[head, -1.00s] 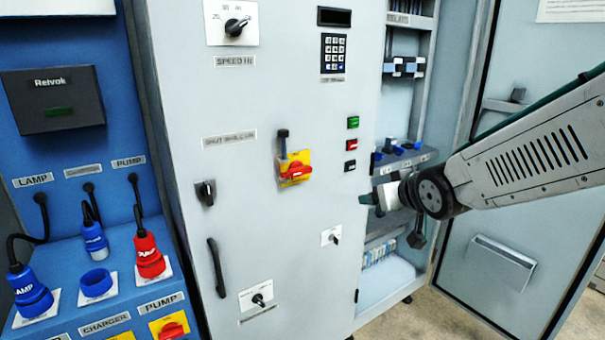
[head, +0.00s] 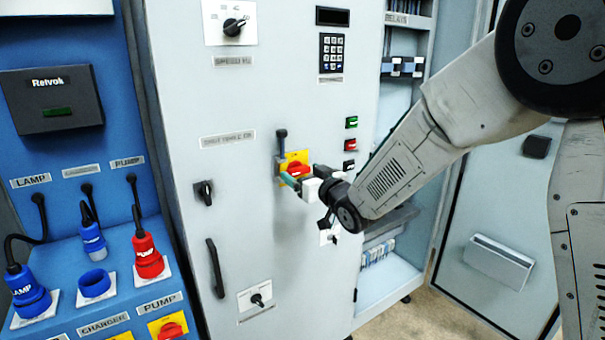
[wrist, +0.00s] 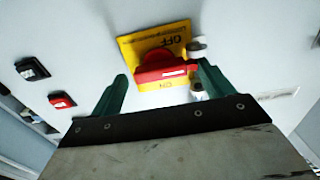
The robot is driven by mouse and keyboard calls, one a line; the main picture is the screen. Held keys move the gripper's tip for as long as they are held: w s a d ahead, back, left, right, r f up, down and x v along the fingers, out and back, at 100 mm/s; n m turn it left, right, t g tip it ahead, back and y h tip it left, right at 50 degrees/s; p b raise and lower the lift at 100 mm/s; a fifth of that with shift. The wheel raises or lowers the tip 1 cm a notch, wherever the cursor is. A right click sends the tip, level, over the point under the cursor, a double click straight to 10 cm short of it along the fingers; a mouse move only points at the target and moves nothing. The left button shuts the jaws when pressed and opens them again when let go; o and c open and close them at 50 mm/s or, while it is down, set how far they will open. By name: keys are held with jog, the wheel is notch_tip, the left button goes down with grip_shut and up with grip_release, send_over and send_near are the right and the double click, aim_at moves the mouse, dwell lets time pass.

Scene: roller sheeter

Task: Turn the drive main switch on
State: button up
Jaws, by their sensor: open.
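The drive main switch is a red rotary handle (head: 296,170) on a yellow plate (head: 304,155), on the front of the grey cabinet. In the wrist view the red handle (wrist: 162,66) lies roughly crosswise on its yellow plate (wrist: 150,38), which reads OFF and ON upside down. My gripper (head: 291,179) is at the switch, with its green fingers open. In the wrist view my gripper (wrist: 163,72) has one finger near each end of the handle; I cannot tell whether they touch it. My gripper hides part of the switch in the head view.
A dark-knobbed stem (head: 281,140) stands at the plate's left edge; a pale cylindrical fitting (wrist: 197,48) sits close to the right finger in the wrist view. Push buttons (head: 350,145) are to the right. A door handle (head: 215,268) and small key switch (head: 204,192) are left.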

jog(key=shift+w+a, duration=0.3)
jog(key=shift+w, duration=0.1)
jog(key=c, duration=1)
